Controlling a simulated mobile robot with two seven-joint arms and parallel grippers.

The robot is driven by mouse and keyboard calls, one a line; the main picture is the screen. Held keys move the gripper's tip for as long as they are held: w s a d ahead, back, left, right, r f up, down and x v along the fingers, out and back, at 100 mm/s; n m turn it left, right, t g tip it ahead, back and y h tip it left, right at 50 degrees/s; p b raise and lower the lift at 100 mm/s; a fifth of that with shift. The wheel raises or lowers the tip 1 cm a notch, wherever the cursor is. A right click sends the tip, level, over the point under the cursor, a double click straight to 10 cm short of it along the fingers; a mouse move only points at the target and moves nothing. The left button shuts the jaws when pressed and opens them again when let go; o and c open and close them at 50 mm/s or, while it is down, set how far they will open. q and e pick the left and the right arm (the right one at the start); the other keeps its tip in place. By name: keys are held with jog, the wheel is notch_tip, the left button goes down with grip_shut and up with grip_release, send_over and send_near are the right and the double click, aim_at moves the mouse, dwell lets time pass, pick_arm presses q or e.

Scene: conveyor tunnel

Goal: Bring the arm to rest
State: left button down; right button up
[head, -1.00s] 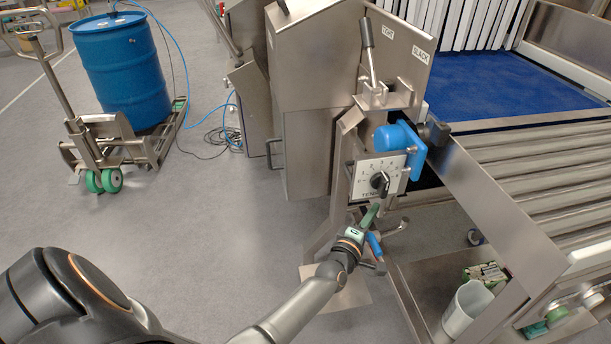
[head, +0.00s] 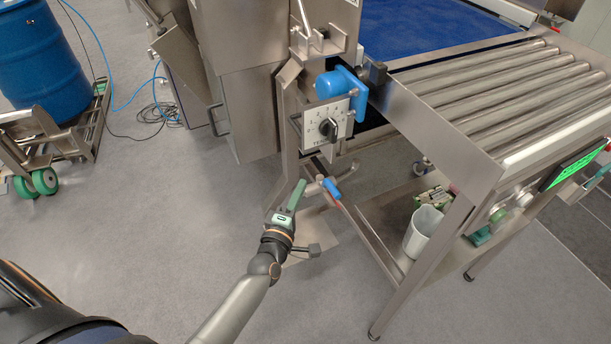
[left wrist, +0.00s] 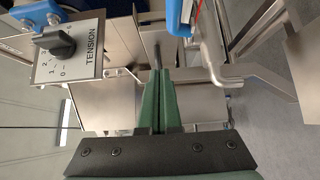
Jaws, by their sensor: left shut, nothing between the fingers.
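My left gripper (head: 297,192) is shut and empty. Its green fingers point up toward the machine, just below and left of the tension dial plate (head: 327,125) in the head view. In the left wrist view the closed fingers (left wrist: 159,100) show at the centre, with the dial plate (left wrist: 70,50) at the upper left. The black dial knob (head: 329,127) stands clear of the fingers. A blue-handled lever (head: 331,188) lies just right of the fingertips; I cannot tell the exact gap. My right gripper is not in view.
The roller conveyor (head: 500,95) and its steel legs stand on the right, with a white bin (head: 422,232) on the lower shelf. A blue drum (head: 40,55) on a lift truck stands at the left. Grey floor (head: 170,220) is open left of my arm.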

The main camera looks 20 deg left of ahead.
pick_arm(q)
jog(key=shift+s, duration=0.5)
jog(key=s+d+f+m+g+h+p, duration=0.2)
jog(key=s+m+g+p, duration=0.2)
jog(key=s+m, duration=0.6)
jog(key=s+d+f+m+g+h+p, duration=0.2)
jog(key=s+d+m+g+p, duration=0.1)
jog(key=s+m, duration=0.8)
jog(key=shift+s+g+p, duration=0.5)
jog(key=shift+g+p, duration=0.15)
jog(key=shift+g, duration=0.15)
